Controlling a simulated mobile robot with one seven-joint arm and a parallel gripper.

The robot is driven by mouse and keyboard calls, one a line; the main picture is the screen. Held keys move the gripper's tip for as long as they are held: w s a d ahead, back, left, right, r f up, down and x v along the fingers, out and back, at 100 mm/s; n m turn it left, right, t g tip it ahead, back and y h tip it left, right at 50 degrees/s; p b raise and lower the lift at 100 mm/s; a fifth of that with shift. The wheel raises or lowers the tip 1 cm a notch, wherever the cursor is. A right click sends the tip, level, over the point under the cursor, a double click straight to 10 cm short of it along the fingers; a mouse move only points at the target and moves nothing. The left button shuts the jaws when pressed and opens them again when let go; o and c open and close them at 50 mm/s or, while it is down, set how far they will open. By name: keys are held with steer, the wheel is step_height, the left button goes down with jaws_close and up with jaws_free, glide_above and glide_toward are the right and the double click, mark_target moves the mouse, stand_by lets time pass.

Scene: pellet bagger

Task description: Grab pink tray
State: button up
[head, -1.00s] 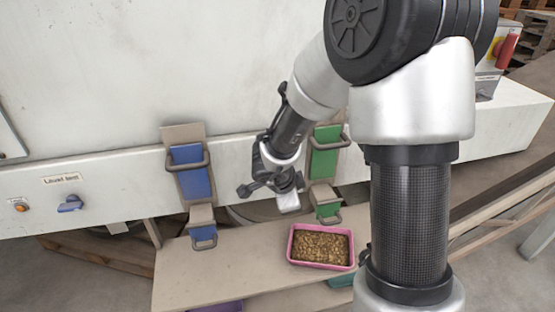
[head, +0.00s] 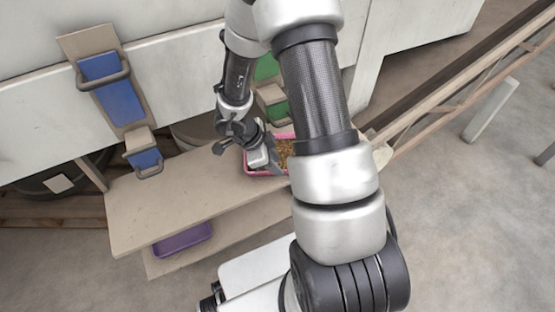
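The pink tray (head: 251,171) stands on the upper shelf of the wooden bench and holds brown pellets (head: 285,152). My arm covers its right part. My gripper (head: 270,163) is at the tray's left side, pointing down toward it and overlapping its near-left area in the picture. I cannot tell whether it touches the rim. The spread of the fingers is hard to make out at this size, and I see nothing clearly held.
The wooden bench (head: 150,207) has bare room left of the tray. A purple tray (head: 183,240) sits on its lower shelf. The blue chute (head: 112,88) and green chute (head: 267,66) are on the white machine behind. A dark round drum (head: 55,178) stands beneath it.

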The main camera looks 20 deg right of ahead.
steer(key=b+x, duration=0.2)
steer(key=x, duration=0.1)
steer(key=b+x, duration=0.1)
steer(key=x, duration=0.1)
steer(key=shift+w+a+f, duration=0.2)
steer(key=shift+f, duration=0.1)
steer(key=shift+r, duration=0.1)
jaws_close()
